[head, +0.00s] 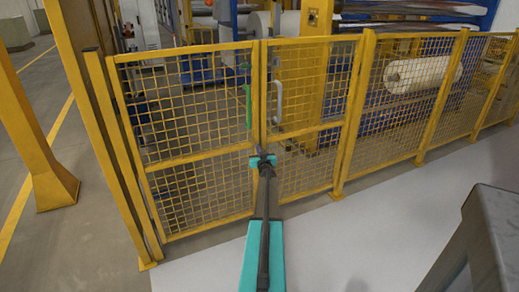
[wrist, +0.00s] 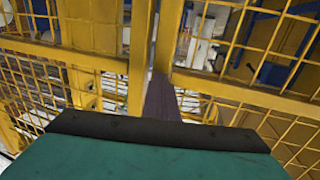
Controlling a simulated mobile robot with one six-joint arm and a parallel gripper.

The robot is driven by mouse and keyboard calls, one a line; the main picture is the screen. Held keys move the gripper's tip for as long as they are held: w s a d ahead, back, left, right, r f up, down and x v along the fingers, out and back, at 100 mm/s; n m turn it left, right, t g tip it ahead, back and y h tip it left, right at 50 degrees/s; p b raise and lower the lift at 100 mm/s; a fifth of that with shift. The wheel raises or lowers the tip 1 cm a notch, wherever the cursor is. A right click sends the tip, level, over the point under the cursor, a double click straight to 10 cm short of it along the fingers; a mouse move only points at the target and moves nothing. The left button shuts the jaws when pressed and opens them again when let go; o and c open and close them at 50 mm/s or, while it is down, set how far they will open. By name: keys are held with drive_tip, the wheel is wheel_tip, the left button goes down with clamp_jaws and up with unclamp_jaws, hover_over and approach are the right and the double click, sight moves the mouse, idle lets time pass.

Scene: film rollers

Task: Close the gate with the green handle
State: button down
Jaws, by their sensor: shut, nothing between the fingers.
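The yellow mesh gate with the green handle (head: 190,135) stands at the left in the head view. Its green handle (head: 248,105) is upright near its right edge. A second yellow mesh panel with a pale grey handle (head: 278,101) stands beside it. Their facing edges look close together, and whether the gate is fully shut is unclear. My gripper (head: 263,160) is shut and empty, in front of these edges below the handles. In the wrist view, its dark fingers (wrist: 160,98) point at the upright frame edges. I cannot tell whether they touch.
A yellow fence (head: 430,90) runs on to the right, with film rollers (head: 424,75) behind it. A thick yellow column (head: 38,130) stands at the left. A grey block (head: 490,235) is at the lower right. The pale floor (head: 360,225) before the fence is clear.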

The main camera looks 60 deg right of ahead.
drive_tip(key=s+a, duration=0.8)
drive_tip(key=s, duration=0.3)
drive_tip(key=shift+s, duration=0.3)
idle(0.4)
